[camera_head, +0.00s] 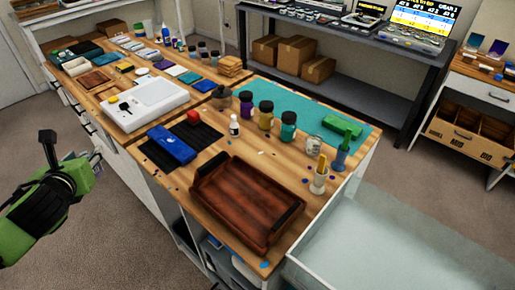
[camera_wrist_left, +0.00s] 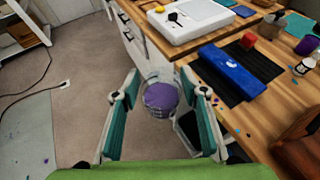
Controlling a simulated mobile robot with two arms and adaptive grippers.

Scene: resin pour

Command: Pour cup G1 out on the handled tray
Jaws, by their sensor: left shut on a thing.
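A clear cup with purple contents (camera_wrist_left: 160,97) sits between the fingers of my left gripper (camera_wrist_left: 161,100), which is shut on it. No label on the cup can be read. In the head view my left gripper (camera_head: 92,165) is over the floor, left of the workbench, and the cup is hard to make out there. The brown wooden handled tray (camera_head: 237,203) lies empty on the near part of the bench, well to the right of the gripper. Its edge also shows in the left wrist view (camera_wrist_left: 300,152). My right gripper is not in view.
A blue object (camera_head: 171,144) on a dark mat, a red block (camera_head: 193,117), a small white bottle (camera_head: 234,126) and several dark-lidded jars stand behind the tray. A white cup with yellow sticks (camera_head: 320,180) stands right of it. A white scale-like device (camera_head: 145,104) is farther left.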

